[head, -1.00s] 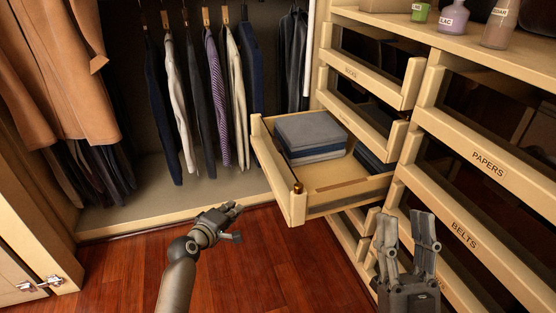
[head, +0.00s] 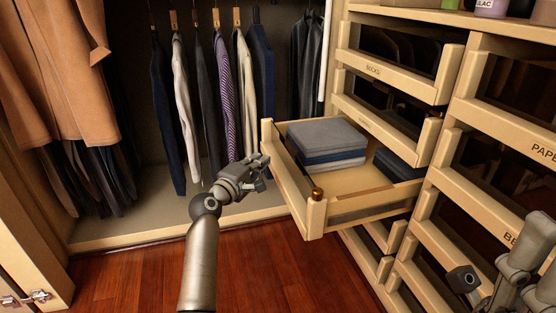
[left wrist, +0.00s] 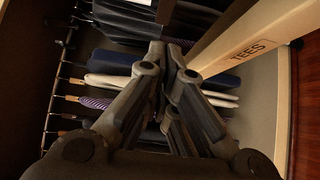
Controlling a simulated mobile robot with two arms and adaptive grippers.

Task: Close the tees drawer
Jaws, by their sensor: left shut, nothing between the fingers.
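The tees drawer (head: 291,192) is pulled out of the wooden unit, with folded grey and blue shirts (head: 326,134) inside. Its front panel shows in the left wrist view, labelled TEES (left wrist: 254,47). My left gripper (head: 264,166) is shut and empty, at the outer side of the drawer front near its far end. In the left wrist view its fingertips (left wrist: 165,50) are close together, left of the panel; I cannot tell whether they touch it. My right gripper (head: 490,270) is at the lower right, partly cut off by the frame edge.
Hanging clothes (head: 210,90) fill the closet behind my left gripper. More drawers, including one labelled SOCKS (head: 385,72), stand at the right, close to my right arm. The red wood floor (head: 255,265) in front is clear.

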